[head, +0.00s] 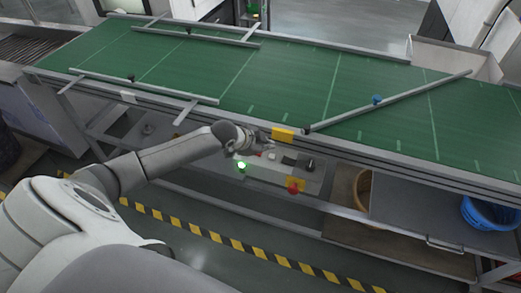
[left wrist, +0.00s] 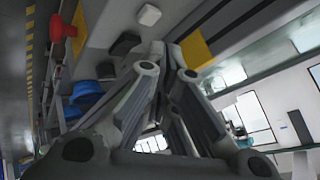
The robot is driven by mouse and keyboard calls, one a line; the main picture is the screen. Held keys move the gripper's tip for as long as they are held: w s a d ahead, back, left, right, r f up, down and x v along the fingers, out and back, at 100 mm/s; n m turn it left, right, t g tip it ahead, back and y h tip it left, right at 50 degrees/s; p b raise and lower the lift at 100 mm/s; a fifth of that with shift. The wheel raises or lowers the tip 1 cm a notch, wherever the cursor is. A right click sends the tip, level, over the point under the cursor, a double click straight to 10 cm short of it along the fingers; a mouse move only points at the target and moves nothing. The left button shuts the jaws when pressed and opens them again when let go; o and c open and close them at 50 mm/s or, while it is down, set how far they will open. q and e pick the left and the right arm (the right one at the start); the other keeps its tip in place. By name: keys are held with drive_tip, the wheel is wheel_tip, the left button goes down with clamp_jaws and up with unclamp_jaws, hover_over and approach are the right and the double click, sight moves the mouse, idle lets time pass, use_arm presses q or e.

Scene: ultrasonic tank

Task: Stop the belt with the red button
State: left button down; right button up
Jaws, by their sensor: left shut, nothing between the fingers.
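The red mushroom button (head: 292,187) sits on a yellow plate at the lower right of the grey control panel (head: 265,172) under the belt's front edge. In the left wrist view the red button (left wrist: 62,30) is at the upper left, apart from my fingers. My left gripper (head: 262,144) is shut and empty, above the panel's upper left part. In the left wrist view its fingers (left wrist: 168,72) come together near a black button (left wrist: 125,45). The green belt (head: 300,85) runs across the head view; these frames do not show whether it moves. My right gripper is out of view.
A green lit button (head: 241,164) is on the panel's left. A yellow box (head: 283,134) is on the belt's front rail, close to my gripper. A slanted guide bar (head: 400,97) crosses the belt. A blue basket (head: 488,212) stands at the right.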

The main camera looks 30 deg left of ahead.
use_arm(q)
drive_tip(key=w+a+r, duration=0.2)
drive_tip(key=a+r, duration=0.1)
drive_tip(key=r, duration=0.1)
drive_tip(key=shift+w+a+r+m+t, duration=0.2)
drive_tip(key=shift+w+m+t, duration=0.1)
wheel_tip(320, 180, down, 7)
drive_tip(key=b, duration=0.6)
drive_tip(key=shift+r, duration=0.15)
drive_tip(key=shift+f+b, duration=0.75)
drive_tip(key=shift+f, duration=0.35)
